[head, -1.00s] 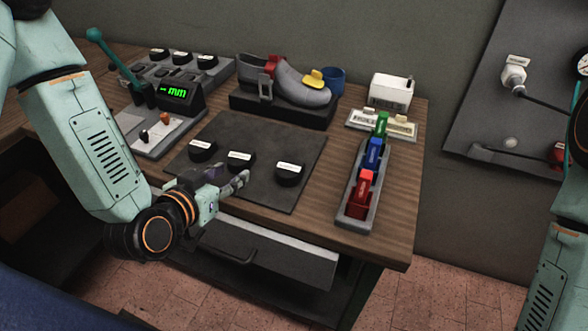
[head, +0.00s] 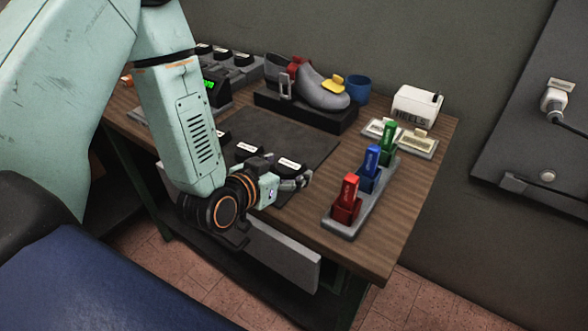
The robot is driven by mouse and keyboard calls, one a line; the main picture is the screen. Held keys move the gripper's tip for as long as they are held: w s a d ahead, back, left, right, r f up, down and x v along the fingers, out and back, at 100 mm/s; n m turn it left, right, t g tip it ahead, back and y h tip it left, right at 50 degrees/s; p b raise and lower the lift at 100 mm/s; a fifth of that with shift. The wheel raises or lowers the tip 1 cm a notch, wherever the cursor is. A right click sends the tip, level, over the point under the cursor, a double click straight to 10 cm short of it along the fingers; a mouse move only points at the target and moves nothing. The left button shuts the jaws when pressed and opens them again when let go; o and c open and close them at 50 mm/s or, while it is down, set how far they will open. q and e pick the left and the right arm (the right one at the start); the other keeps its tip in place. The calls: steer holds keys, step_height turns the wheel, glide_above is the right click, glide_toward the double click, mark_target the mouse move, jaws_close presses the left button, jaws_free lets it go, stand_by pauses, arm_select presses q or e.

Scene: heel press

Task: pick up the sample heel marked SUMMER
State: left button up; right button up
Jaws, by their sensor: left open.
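Black heels with white labels lie on a dark mat (head: 262,123): a left one (head: 223,137), a middle one (head: 247,149) and a right one (head: 289,164). The lettering is too small to read, so I cannot tell which is SUMMER. My left gripper (head: 304,180) is open at the mat's front edge, just in front of the right heel. It hides part of the mat and that heel's lower front; I cannot tell whether they touch. More black labelled heels (head: 244,58) sit in a grey tray at the back left. My right gripper is out of view.
A grey rack (head: 345,228) with red (head: 347,198), blue (head: 370,165) and green (head: 389,143) blocks stands to the right. Behind are a shoe (head: 322,92) on a black base, a blue cup (head: 358,88) and a white HEELS box (head: 416,103). An open drawer (head: 285,255) juts below.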

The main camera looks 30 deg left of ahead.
mark_target(290, 166)
arm_select(q)
steer(key=w+f, duration=0.1)
steer(key=w+a, duration=0.1)
steer(key=w, duration=0.1)
steer(key=shift+a+f, duration=0.1)
steer(key=shift+f, duration=0.3)
steer(key=shift+d+r, duration=0.2)
steer(key=shift+d, duration=0.35)
steer(key=shift+a+f, duration=0.2)
steer(key=shift+a, duration=0.25)
steer(key=c, duration=0.4)
steer(key=shift+c, duration=0.8)
steer(key=shift+d+r, duration=0.15)
steer(key=shift+d, duration=0.25)
steer(key=c, duration=0.4)
steer(key=shift+a, duration=0.3)
steer(key=c, duration=0.3)
